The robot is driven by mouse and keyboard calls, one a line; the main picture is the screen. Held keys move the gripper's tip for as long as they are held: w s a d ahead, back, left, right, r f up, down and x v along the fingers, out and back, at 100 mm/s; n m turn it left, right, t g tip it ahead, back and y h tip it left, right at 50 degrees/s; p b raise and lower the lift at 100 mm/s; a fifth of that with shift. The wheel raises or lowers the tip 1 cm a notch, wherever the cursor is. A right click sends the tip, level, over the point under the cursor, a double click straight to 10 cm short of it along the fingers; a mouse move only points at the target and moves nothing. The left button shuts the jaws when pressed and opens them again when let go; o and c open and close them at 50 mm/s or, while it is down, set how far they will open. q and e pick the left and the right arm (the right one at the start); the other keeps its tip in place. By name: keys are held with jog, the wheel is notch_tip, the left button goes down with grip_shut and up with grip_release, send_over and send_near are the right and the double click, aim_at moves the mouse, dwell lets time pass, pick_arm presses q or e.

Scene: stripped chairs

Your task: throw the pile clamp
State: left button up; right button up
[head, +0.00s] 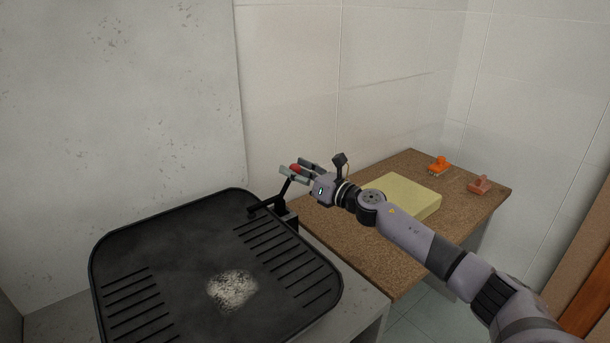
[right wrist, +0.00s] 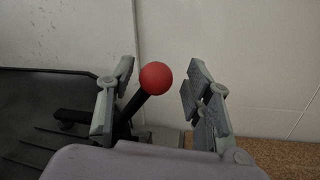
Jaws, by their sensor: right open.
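The pile clamp is a black toggle clamp (head: 265,208) at the right rim of a black ribbed tray (head: 215,194). Its lever stands up at a slant and ends in a red ball knob (head: 295,168). My right gripper (head: 298,171) is open with its fingers around the knob. In the right wrist view the red knob (right wrist: 156,79) sits between the two open fingers (right wrist: 160,95), closer to the left finger, with a gap to the right one. The lever's lower part is partly hidden behind the left finger. My left gripper is not in view.
A cork-topped table (head: 340,236) stands right of the tray, with a yellow block (head: 405,193), an orange-handled tool (head: 439,165) and a pinkish-brown one (head: 480,185). A pale speckled patch (head: 232,289) lies in the tray. Walls close off the back.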

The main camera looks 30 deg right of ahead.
jog(key=v, duration=1.2)
dwell(0.6)
